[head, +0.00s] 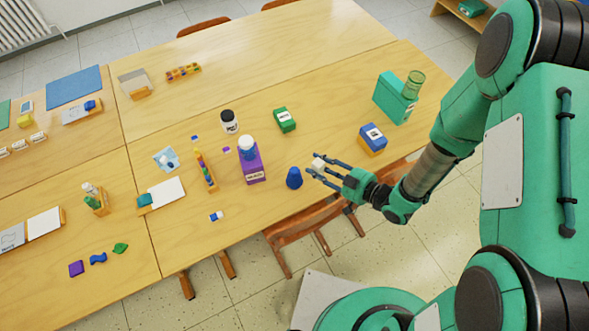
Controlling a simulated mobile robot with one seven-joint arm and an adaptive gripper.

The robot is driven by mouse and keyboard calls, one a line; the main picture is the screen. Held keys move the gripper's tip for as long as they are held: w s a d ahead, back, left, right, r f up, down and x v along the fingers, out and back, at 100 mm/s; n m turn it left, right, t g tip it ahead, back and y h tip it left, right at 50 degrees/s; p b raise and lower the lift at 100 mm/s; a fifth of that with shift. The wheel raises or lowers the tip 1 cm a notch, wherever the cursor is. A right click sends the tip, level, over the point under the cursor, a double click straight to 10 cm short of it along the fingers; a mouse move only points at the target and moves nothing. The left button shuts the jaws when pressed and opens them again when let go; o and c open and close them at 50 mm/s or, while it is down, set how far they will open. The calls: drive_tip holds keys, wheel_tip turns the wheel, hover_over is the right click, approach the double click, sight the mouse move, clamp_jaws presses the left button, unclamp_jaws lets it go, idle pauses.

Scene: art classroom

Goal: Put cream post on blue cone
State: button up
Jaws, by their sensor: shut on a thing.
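The blue cone (294,178) stands on the wooden table near its front edge, just left of my gripper. My gripper (313,164) reaches in from the right with its fingers pointing left. It is shut on the small cream post (318,163), which shows pale between the fingertips. The post is close to the cone on its right side and looks apart from it. The exact height of the post above the table is hard to tell.
A green box (285,120) lies behind, and a blue and yellow box (373,138) is to the right. A chair (315,225) is tucked at the front edge. Bare table (320,95) lies behind.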

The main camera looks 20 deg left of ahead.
drive_tip(key=s+d, duration=0.1)
drive_tip(key=s, duration=0.9)
drive_tip(key=shift+s+r, duration=0.35)
drive_tip(key=shift+r, duration=0.05)
drive_tip(key=shift+w+a, duration=0.1)
drive_tip(key=b, duration=0.1)
hover_over(296, 168)
drive_tip(key=shift+f, duration=0.75)
drive_tip(key=shift+f+b, duration=0.6)
drive_tip(key=shift+f, duration=1.15)
drive_tip(key=shift+f, duration=0.1)
drive_tip(key=o, duration=1.2)
